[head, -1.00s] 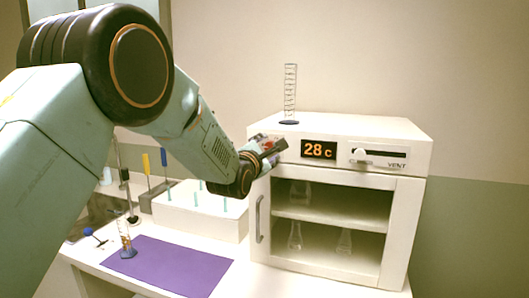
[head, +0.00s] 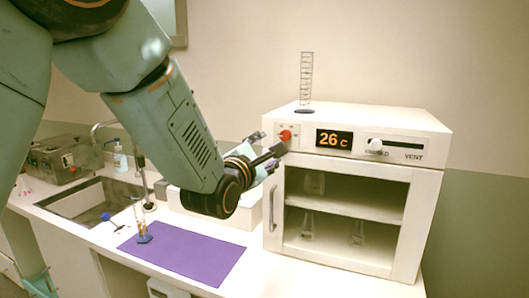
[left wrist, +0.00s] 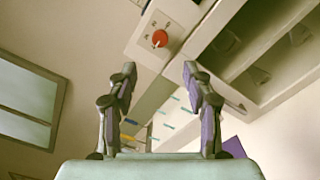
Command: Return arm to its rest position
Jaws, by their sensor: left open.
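My left arm comes in from the left in the head view, and its gripper (head: 268,152) is beside the left front edge of the white oven (head: 275,215). The jaws are open and empty. In the left wrist view the two fingers (left wrist: 158,95) stand apart, with the oven's red knob (left wrist: 160,38) beyond them. The red knob also shows in the head view (head: 285,135), just past the fingertips. The display (head: 334,140) reads 26 C. My right gripper is not in view.
A graduated cylinder (head: 306,80) stands on the oven. Flasks stand behind its door. A small cylinder (head: 142,225) stands on a purple mat (head: 200,255). A sink (head: 90,200) and a grey box (head: 55,158) are at left. A white rack (head: 250,210) is partly hidden behind my arm.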

